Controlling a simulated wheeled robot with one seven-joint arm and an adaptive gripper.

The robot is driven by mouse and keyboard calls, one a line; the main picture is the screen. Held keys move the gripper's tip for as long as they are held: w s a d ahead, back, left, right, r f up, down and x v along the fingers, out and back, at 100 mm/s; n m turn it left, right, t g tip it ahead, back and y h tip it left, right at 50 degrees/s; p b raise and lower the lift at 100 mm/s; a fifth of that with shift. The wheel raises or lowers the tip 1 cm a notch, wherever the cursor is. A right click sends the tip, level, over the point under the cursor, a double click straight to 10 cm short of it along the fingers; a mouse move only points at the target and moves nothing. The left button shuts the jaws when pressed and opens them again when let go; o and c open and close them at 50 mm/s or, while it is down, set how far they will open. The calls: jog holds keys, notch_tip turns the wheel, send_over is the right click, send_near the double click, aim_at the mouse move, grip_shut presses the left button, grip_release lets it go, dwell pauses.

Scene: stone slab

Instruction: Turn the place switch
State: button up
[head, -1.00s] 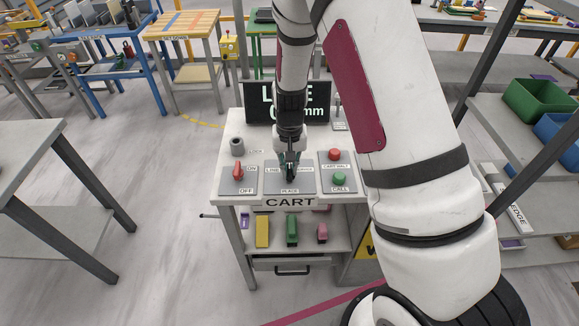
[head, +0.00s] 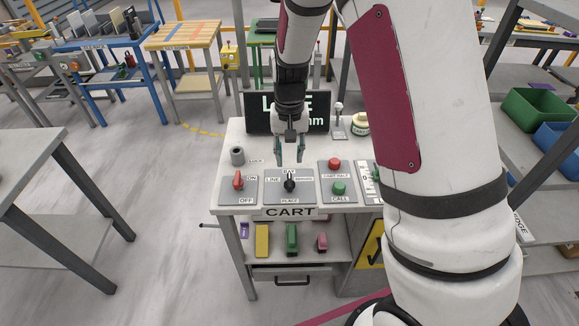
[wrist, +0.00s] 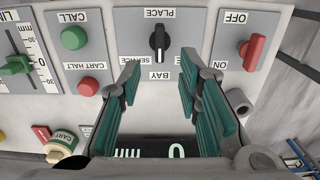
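The place switch (head: 290,182) is a black knob on a grey plate on the CART desk, and it also shows in the wrist view (wrist: 159,42). Its handle stands in line with the BAY label; LINE lies to one side and SERVICE to the other. My gripper (head: 289,162) is open and empty, above and behind the knob and apart from it. In the wrist view the teal fingers (wrist: 160,68) are spread wide, with the knob beyond the gap between their tips. The LINE label is partly hidden by a finger there.
A red ON/OFF switch (head: 238,180) is left of the place switch. A red button (head: 335,166) and a green CALL button (head: 339,187) are on its right. A black display (head: 258,112) stands behind, partly hidden by my arm. A grey cylinder (head: 237,156) and a small jar (head: 361,123) stand on the desk.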

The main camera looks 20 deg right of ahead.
jog(key=shift+r, duration=1.45)
jog(key=s+r+n+t, duration=0.1)
jog(key=s+r, duration=0.4)
jog(key=r, duration=0.3)
jog(key=s+r+n+t, duration=0.1)
jog(key=s+r+t, duration=0.1)
jog(key=s+r, duration=0.45)
jog(key=s+r+n+t, duration=0.1)
jog(key=s+r+t, duration=0.1)
jog(key=s+r, duration=0.6)
jog(key=s, duration=0.5)
jog(key=shift+n+t, duration=0.3)
